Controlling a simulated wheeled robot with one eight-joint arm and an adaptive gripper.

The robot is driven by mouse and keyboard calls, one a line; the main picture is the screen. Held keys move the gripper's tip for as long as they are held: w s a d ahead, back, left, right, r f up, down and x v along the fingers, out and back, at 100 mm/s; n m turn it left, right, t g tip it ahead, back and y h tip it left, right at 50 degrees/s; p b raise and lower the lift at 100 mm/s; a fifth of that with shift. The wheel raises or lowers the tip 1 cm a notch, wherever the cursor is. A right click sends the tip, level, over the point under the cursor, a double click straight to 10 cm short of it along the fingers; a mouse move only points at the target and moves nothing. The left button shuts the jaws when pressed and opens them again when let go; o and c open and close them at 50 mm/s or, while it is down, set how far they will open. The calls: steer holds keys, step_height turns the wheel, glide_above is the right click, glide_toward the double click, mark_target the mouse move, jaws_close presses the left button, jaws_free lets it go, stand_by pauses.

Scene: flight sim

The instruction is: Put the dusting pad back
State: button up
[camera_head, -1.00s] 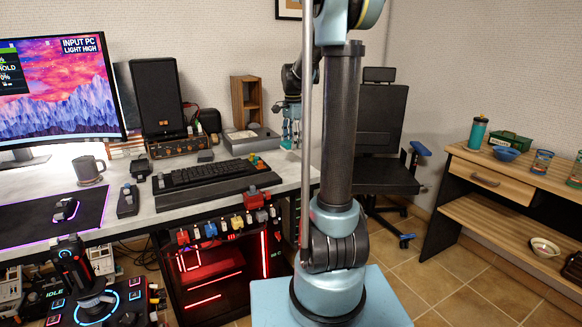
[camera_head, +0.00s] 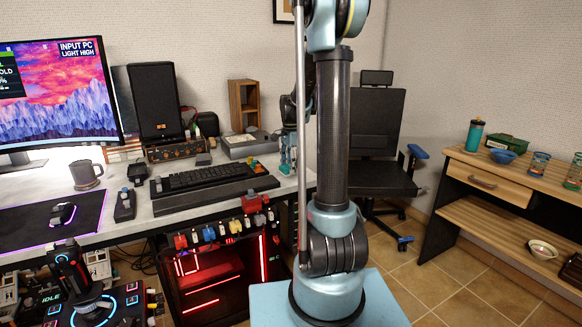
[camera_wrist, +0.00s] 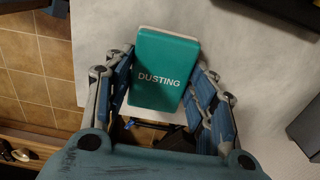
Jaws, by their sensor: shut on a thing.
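The dusting pad (camera_wrist: 165,50) is a teal block with rounded corners and the word DUSTING, seen in the wrist view. My gripper (camera_wrist: 163,78) is shut on it, with blue-padded fingers along its left and right sides. Below the pad in the wrist view lies the pale desk surface (camera_wrist: 245,85); I cannot tell whether they touch. In the head view my gripper (camera_head: 287,155) is small, near the right end of the desk, partly hidden by my arm. The pad cannot be made out clearly there.
On the desk are a keyboard (camera_head: 205,178), a grey box-like device (camera_head: 248,143), a wooden stand (camera_head: 243,105), a speaker (camera_head: 156,100) and a mug (camera_head: 86,175). A black chair (camera_head: 375,135) stands behind my arm. The wooden side table (camera_head: 520,185) is at right.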

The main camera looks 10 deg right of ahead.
steer(key=shift+f, duration=0.1)
steer(key=o, duration=1.1)
step_height(320, 180, up, 11)
steer(key=s+r+n, duration=0.1)
steer(key=s+n, duration=0.2)
steer(key=s, duration=0.6)
steer(key=s+f+n+t, duration=0.1)
steer(key=s+f+n, duration=0.4)
steer(key=s, duration=0.8)
steer(key=s+f+n+t, duration=0.1)
steer(key=s+f+n, duration=0.5)
steer(key=s+f, duration=0.3)
steer(key=s, duration=0.3)
steer(key=shift+s+f+n, duration=0.25)
steer(key=shift+s+n, duration=0.05)
steer(key=shift+s, duration=0.1)
steer(key=shift+d, duration=0.1)
